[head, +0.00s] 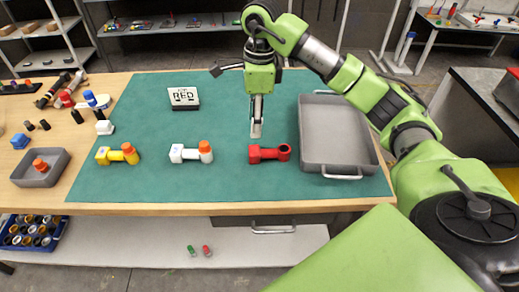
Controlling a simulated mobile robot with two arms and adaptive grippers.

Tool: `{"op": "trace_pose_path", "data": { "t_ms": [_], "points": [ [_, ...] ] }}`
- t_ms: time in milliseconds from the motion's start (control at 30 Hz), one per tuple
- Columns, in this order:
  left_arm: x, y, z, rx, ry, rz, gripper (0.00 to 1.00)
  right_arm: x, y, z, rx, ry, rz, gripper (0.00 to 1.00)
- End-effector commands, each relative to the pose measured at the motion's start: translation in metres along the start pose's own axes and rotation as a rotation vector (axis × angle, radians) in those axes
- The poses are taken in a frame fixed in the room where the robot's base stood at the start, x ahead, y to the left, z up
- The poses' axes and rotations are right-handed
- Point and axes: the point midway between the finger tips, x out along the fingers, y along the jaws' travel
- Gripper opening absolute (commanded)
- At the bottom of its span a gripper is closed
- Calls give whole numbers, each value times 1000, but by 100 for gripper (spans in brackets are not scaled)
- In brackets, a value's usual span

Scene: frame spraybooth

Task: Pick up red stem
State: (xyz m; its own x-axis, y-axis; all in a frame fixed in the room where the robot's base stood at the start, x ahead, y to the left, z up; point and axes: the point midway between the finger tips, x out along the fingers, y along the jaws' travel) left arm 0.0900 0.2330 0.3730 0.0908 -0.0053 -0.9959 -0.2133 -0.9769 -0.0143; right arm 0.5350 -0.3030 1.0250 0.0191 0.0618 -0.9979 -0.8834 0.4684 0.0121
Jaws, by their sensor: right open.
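The red stem (268,153) lies on its side on the green mat (225,185), just left of the grey tray. Its round ring end points right and its block end points left. My right gripper (256,132) points down above the mat, a little behind the red stem and apart from it. It is open, seen nearly edge-on, with nothing visible between its fingers. My left gripper is out of view.
A white stem (184,154) and a yellow stem (112,155), both with orange caps, lie left of the red one. A grey tray (335,110) stands right. A sign (184,97) reading "RED" lies behind. Small parts crowd the table's left end.

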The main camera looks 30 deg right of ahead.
Motion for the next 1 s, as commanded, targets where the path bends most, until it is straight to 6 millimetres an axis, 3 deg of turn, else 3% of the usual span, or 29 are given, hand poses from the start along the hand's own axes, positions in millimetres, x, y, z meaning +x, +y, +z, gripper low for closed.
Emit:
{"op": "trace_pose_path", "data": {
  "t_ms": [67, 167, 500, 767, 1000],
  "points": [
    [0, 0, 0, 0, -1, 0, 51, -5, -5, -15, 15, 48, -10, 40],
    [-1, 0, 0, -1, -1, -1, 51, 3, -6, -22, 22, 70, -10, 40],
    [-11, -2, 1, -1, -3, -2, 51, 64, -6, -25, 21, 67, -8, 40],
    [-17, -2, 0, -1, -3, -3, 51, 83, -6, -27, 21, 66, -8, 40],
    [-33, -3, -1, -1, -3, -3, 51, 117, -6, -33, 20, 65, -7, 40]
  ]
}}
